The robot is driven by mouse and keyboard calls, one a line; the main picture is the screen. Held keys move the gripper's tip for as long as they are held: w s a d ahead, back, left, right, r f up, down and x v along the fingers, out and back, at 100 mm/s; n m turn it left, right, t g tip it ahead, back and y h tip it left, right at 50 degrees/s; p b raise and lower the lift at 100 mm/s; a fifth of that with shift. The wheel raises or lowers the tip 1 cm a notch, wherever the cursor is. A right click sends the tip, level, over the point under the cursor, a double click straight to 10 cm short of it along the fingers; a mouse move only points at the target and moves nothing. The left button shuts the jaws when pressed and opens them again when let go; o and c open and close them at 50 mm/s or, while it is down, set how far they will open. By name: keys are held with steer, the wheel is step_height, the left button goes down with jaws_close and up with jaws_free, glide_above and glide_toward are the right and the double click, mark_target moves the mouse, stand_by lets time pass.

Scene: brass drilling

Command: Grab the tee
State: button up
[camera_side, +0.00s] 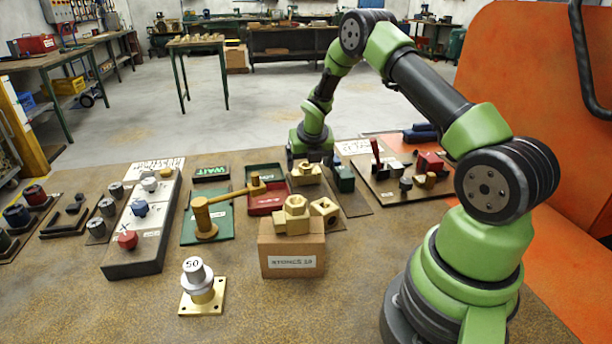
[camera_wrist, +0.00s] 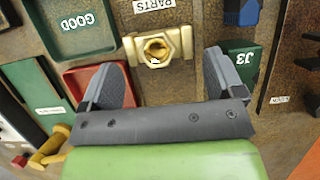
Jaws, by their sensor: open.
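The tee is a brass fitting with a hexagonal middle opening and a collar at each side. In the wrist view the tee (camera_wrist: 157,46) lies on the brown board by the PARTS label, ahead of and between my fingers. In the side view the tee (camera_side: 306,175) shows behind the cardboard box, just below my gripper (camera_side: 312,160). In the wrist view my gripper (camera_wrist: 163,66) is open, with one grey finger on each side and nothing between them. No contact with the tee is visible. The fingertips are hard to make out in the side view.
A red tray (camera_wrist: 72,77) and a green GOOD tray (camera_wrist: 103,39) lie left of the tee. A green J3 block (camera_wrist: 246,57) stands close to the right finger. More brass fittings (camera_side: 296,207) sit on the cardboard box (camera_side: 292,246).

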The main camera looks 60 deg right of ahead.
mark_target(307, 167)
steer(key=x, duration=0.5)
steer(key=shift+a, duration=0.15)
steer(key=shift+r, duration=0.1)
steer(key=c, duration=0.9)
steer(key=shift+c, duration=0.2)
